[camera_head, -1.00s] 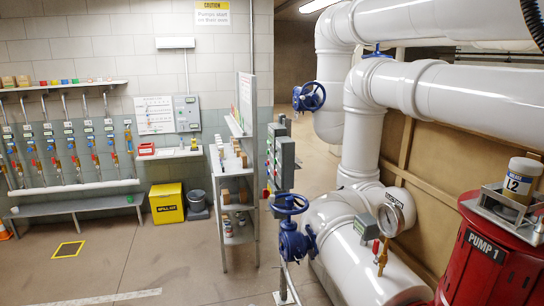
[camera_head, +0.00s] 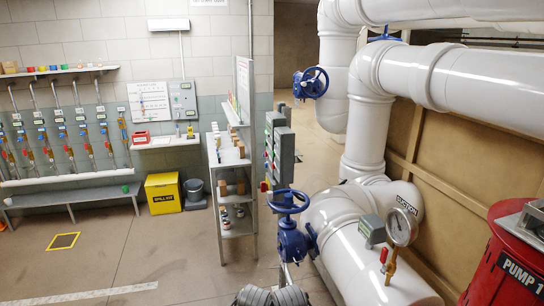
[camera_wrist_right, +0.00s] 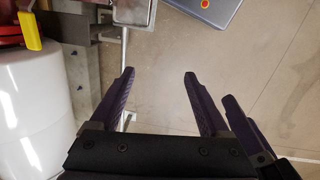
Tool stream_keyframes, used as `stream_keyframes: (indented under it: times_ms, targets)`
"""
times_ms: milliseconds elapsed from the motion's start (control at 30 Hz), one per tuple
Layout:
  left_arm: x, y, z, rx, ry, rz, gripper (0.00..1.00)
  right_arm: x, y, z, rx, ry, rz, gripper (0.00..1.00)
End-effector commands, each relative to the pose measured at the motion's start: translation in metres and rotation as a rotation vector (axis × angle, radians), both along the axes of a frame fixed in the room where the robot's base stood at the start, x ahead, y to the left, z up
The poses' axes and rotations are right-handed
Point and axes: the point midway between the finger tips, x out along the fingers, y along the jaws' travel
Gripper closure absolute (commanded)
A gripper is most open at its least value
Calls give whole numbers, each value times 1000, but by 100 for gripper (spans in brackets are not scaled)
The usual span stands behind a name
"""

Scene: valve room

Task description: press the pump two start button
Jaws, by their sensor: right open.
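Grey control boxes (camera_head: 285,158) on a post stand near the middle of the head view, seen almost edge-on. Small coloured spots show along their left side, but I cannot tell which is the pump two start button. In the right wrist view, a grey box (camera_wrist_right: 207,12) with a red button (camera_wrist_right: 205,4) ringed in yellow is cut off by the top edge. My right gripper (camera_wrist_right: 158,74) is open and empty, its fingers apart from that box.
A blue valve wheel (camera_head: 288,201) and white pipe (camera_head: 350,245) stand close to the boxes. A red drum (camera_head: 508,265) labelled PUMP 1 is at right. A shelf rack (camera_head: 232,190) stands left of the boxes. Floor is clear at front left.

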Motion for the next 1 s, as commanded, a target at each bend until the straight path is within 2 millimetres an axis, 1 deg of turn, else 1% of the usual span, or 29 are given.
stream_keyframes:
  times_ms: [33,67,667,700,1000]
  targets:
    - [0,0,0,0,0,0,50,0,0,0,0,0,0,27]
    - [0,0,0,0,0,0,50,0,0,0,0,0,0,31]
    - [0,0,0,0,0,0,50,0,0,0,0,0,0,98]
    - [0,0,0,0,0,0,50,0,0,0,0,0,0,100]
    - [0,0,0,0,0,0,50,0,0,0,0,0,0,100]
